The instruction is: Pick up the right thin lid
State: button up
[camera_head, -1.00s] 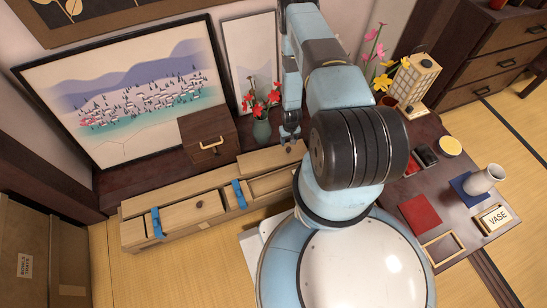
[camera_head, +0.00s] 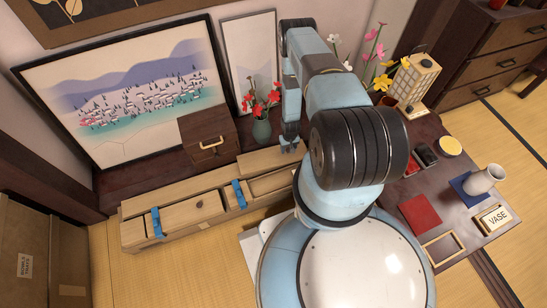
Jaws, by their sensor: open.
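A long pale wooden box (camera_head: 180,230) lies along the dark ledge at the left, with thin wooden panels on top. A thin pale panel (camera_head: 258,162) at its right end appears to be the right thin lid; its right part is partly hidden by my gripper and arm. My gripper (camera_head: 289,147) points down, open, over the right end of this panel. I cannot tell whether the fingertips touch it, and I see nothing held. Another panel (camera_head: 185,212) with a small dark spot lies further left on the box.
Two blue straps (camera_head: 157,223) cross the box. A brown handled chest (camera_head: 209,140) and a green vase (camera_head: 262,132) of red flowers stand behind it. A low table (camera_head: 462,208) at right holds a white vase (camera_head: 484,179), a red square (camera_head: 420,214) and a wooden frame (camera_head: 443,249).

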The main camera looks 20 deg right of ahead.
jog(key=shift+c, duration=0.5)
grip_shut()
jog(key=shift+r, duration=0.15)
